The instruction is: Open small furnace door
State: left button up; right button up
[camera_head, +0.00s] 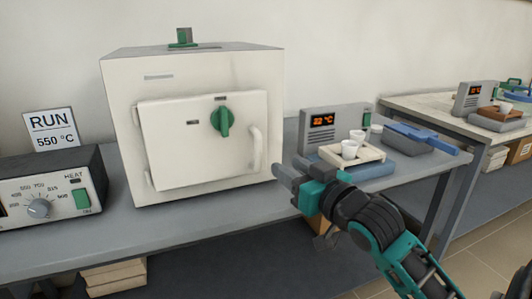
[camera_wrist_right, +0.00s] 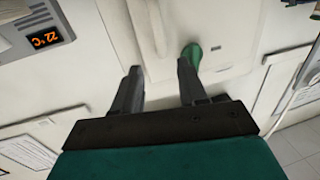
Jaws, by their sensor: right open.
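The small furnace (camera_head: 195,120) is a white box on the grey bench, with its door (camera_head: 190,160) shut. A green knob (camera_head: 222,121) and a pale vertical handle (camera_head: 256,148) are on the right part of the door. My right gripper (camera_head: 282,178) is open and empty, to the right of and below the handle in the head view. In the right wrist view its two fingers (camera_wrist_right: 158,85) point at the door, with the handle (camera_wrist_right: 157,28) ahead between them and the green knob (camera_wrist_right: 192,54) close to the right fingertip. No contact shows. My left gripper is not in view.
A grey control box (camera_head: 50,190) and a RUN 550 °C sign (camera_head: 51,130) stand left of the furnace. To the right are a 22 °C display unit (camera_head: 333,127), a tray with white crucibles (camera_head: 352,153) and a blue-handled tool (camera_head: 420,137). Floor shows beyond the bench.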

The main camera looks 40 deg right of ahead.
aim_at(260, 148)
jog(key=w+b, duration=0.1)
jog(key=w, duration=0.5)
jog(key=w+b, duration=0.1)
jog(key=w, duration=0.5)
jog(key=shift+w+d, duration=0.2)
jog(key=shift+w, duration=0.1)
jog(key=shift+c, duration=0.3)
grip_shut()
